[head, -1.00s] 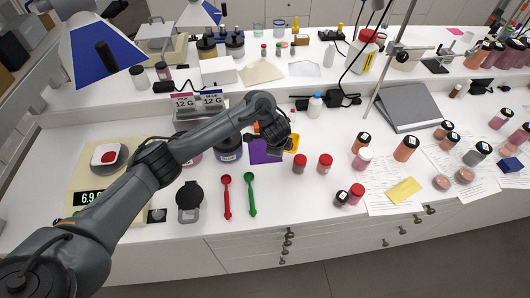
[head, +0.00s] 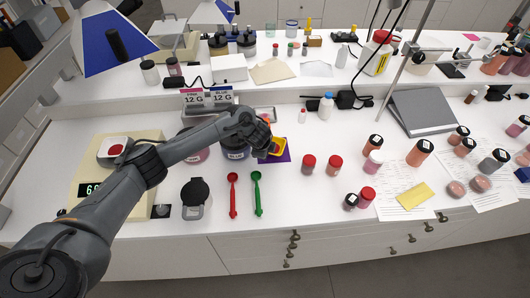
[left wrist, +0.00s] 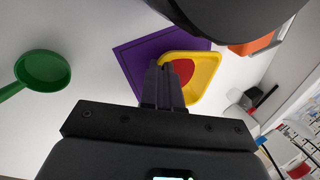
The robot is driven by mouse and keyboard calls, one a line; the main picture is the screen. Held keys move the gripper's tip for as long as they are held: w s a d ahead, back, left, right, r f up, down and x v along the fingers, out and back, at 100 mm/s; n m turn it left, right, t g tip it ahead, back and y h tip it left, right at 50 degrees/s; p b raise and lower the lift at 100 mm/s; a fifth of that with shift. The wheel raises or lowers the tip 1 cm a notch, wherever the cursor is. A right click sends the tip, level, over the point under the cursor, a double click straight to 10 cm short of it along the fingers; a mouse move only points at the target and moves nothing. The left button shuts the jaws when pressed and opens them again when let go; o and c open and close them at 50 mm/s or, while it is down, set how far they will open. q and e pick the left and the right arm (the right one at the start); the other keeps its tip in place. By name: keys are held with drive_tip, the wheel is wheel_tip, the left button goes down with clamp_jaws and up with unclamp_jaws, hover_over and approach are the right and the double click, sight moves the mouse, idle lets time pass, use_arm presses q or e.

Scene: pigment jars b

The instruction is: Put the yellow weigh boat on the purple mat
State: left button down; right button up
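The yellow weigh boat (head: 277,146), with red powder in it, is over the purple mat (head: 282,158). In the left wrist view the boat (left wrist: 205,78) overlaps the right part of the mat (left wrist: 135,62). I cannot tell whether its base touches the mat. My left gripper (head: 265,149) is at the boat's left side. In the left wrist view its fingers (left wrist: 164,88) are close together on the boat's near rim. The fingers and arm hide part of the mat. My right gripper is in neither view.
A dark-lidded jar (head: 235,147) stands just left of the mat, close under my left arm. Red (head: 233,194) and green (head: 257,192) scoops lie in front. Two red-capped jars (head: 334,164) stand to the right. A scale (head: 112,170) with a white boat is at the left.

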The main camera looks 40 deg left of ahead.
use_arm(q)
drive_tip(key=shift+f, duration=0.25)
drive_tip(key=shift+f, duration=0.1)
drive_tip(key=c, duration=1.4)
unclamp_jaws()
